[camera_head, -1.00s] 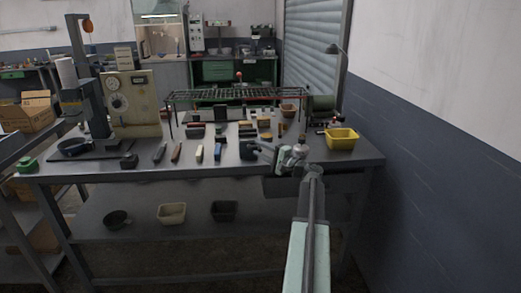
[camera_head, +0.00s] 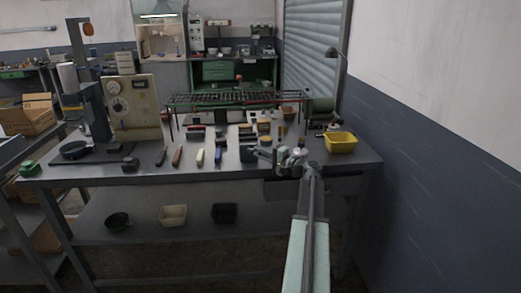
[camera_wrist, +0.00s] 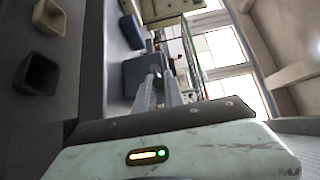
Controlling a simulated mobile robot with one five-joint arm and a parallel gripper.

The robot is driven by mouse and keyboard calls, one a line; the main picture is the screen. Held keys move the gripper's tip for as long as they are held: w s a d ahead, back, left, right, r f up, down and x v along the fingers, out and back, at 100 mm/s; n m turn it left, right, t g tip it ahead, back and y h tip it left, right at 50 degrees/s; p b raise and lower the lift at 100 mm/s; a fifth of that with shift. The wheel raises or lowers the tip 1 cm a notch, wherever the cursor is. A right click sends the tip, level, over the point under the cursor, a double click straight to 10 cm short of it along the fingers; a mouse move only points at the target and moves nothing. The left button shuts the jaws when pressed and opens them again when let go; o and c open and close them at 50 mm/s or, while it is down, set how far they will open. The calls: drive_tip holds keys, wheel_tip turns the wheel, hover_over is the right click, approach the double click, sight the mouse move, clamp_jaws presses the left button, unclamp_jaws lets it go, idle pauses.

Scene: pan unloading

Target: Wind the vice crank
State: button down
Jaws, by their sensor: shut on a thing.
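The vice appears as a dark block (camera_head: 249,154) at the front edge of the workbench in the head view, left of my gripper (camera_head: 270,158). In the wrist view it is a blue-grey block (camera_wrist: 141,73) just beyond and left of the fingertips. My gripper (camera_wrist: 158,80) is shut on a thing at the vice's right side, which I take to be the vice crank. The fingers and wrist hide the crank, so its angle cannot be told.
A yellow bin (camera_head: 341,142) stands on the workbench (camera_head: 110,178) right of my gripper. Several hand tools lie left of the vice, and a wire rack (camera_head: 235,98) stands behind. Bins (camera_head: 173,215) sit on the lower shelf. A wall closes the right side.

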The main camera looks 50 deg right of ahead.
drive_tip(key=r+n+g+p, duration=0.1)
drive_tip(key=r+p, duration=0.1)
drive_tip(key=p, duration=0.1)
drive_tip(key=shift+a, duration=0.1)
drive_tip(key=n+g+p, duration=0.1)
drive_tip(key=p, duration=0.1)
drive_tip(key=g+p, duration=0.1)
drive_tip(key=p, duration=0.1)
drive_tip(key=shift+w+a+r+n+h+p, duration=0.2)
drive_tip(key=shift+r+n+h+p, duration=0.2)
drive_tip(key=n+g+h+p, duration=0.1)
drive_tip(key=p, duration=0.2)
drive_tip(key=a+n+g+p, duration=0.1)
drive_tip(key=g+p, duration=0.1)
drive_tip(key=p, duration=0.1)
drive_tip(key=shift+w+r+h, duration=0.4)
drive_tip(key=n+g+h+p, duration=0.1)
drive_tip(key=p, duration=0.1)
drive_tip(key=w+a+n+g+h+p, duration=0.1)
drive_tip(key=p, duration=0.1)
drive_tip(key=shift+a+r+g, duration=0.1)
drive_tip(key=shift+a+g, duration=0.05)
drive_tip(key=shift+g, duration=0.25)
drive_tip(key=shift+w+a+f+n+g+h+p, duration=0.1)
drive_tip(key=shift+w+a+n+g+h+p, duration=0.15)
drive_tip(key=shift+n+g+h, duration=0.35)
drive_tip(key=shift+w+a+f+n+g+h+p, duration=0.15)
drive_tip(key=shift+a+n+g+h+p, duration=0.1)
drive_tip(key=shift+n+g+h+p, duration=0.35)
